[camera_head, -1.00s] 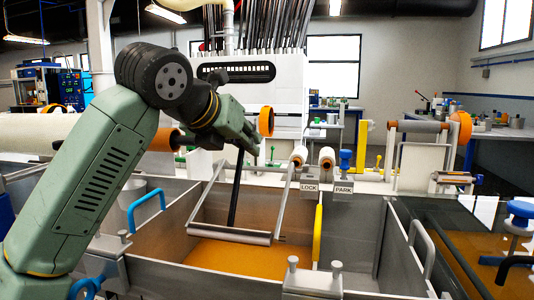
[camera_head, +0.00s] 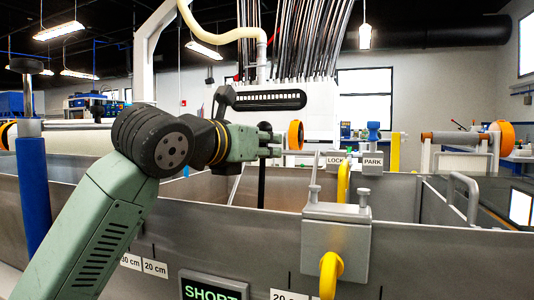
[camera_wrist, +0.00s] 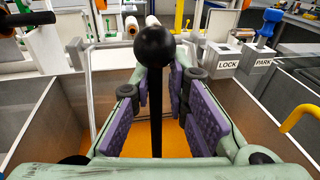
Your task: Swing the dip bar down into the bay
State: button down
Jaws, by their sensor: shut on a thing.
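The dip bar is a pale metal frame hung in the bay; one side arm (camera_wrist: 94,90) shows in the wrist view and part of an arm (camera_head: 236,186) in the head view. A black handle (camera_wrist: 156,135) with a round black knob (camera_wrist: 155,46) rises from it. My gripper (camera_head: 272,145) is shut on this handle, with purple pads either side of the rod in the wrist view (camera_wrist: 158,92). The bar's lower roller is hidden. The bay has grey walls (camera_wrist: 38,118) and an amber floor (camera_wrist: 75,143).
LOCK (camera_wrist: 229,64) and PARK (camera_wrist: 263,61) labels stand right of the bay, with a blue knob (camera_head: 374,130) above PARK. The front wall (camera_head: 265,235) carries a clamp block (camera_head: 336,245) with yellow handles and a SHORT display (camera_head: 212,287). A blue post (camera_head: 33,185) stands left.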

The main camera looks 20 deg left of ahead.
jog(key=shift+a, duration=0.5)
jog(key=c, duration=1.7)
grip_release()
jog(key=shift+f, duration=0.1)
jog(key=shift+d, duration=0.2)
jog(key=shift+s, duration=0.15)
jog(key=v, duration=1.2)
jog(key=shift+c, duration=0.3)
